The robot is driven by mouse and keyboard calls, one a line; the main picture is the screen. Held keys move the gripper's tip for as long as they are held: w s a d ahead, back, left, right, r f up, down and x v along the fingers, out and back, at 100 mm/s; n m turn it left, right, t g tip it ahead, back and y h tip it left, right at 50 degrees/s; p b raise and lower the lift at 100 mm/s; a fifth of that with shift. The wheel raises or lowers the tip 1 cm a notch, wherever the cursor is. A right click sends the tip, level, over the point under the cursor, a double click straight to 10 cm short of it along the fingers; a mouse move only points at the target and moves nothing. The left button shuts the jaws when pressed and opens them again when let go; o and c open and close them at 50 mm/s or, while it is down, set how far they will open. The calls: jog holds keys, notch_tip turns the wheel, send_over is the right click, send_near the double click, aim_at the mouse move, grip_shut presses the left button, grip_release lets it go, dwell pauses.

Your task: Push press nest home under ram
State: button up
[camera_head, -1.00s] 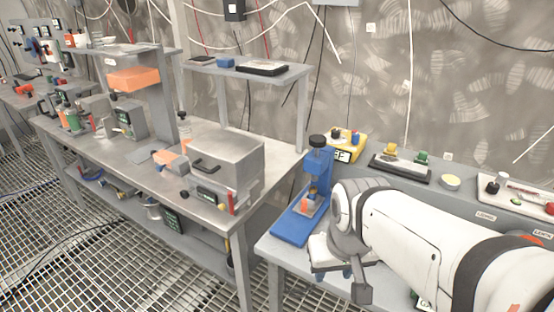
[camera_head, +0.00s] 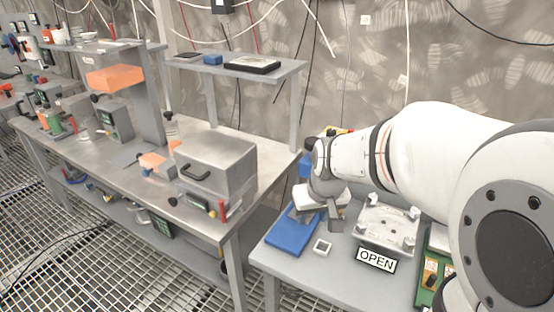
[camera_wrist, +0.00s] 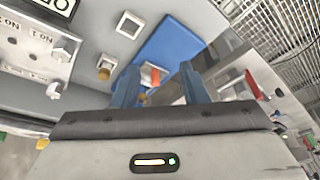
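The blue press stands on the right-hand bench. In the head view its base plate (camera_head: 287,236) shows, but my gripper and arm hide most of its column and ram. In the wrist view the blue base (camera_wrist: 178,42) lies beyond my fingers. My gripper (camera_wrist: 160,78) points at the press with its two blue fingers apart. A small orange and white piece (camera_wrist: 151,74) shows in the gap between the fingers, at the press; it seems to be at the nest. The nest itself is mostly hidden, and I cannot tell whether a finger touches it.
A small white square block (camera_head: 322,247) lies beside the blue base. A grey fixture (camera_head: 388,222) with an OPEN sign (camera_head: 376,260) stands to its right, then a green box (camera_head: 432,280). A steel bench with a grey metal case (camera_head: 217,165) is at left, across a gap.

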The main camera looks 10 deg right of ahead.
jog(key=shift+n+t, duration=0.4)
jog(key=w+f, duration=0.8)
jog(key=w, duration=0.1)
jog(key=w+f, duration=0.4)
jog(key=w, duration=0.1)
jog(key=shift+w+d, duration=0.2)
jog(key=shift+w, duration=0.05)
jog(key=shift+c, duration=0.5)
grip_shut()
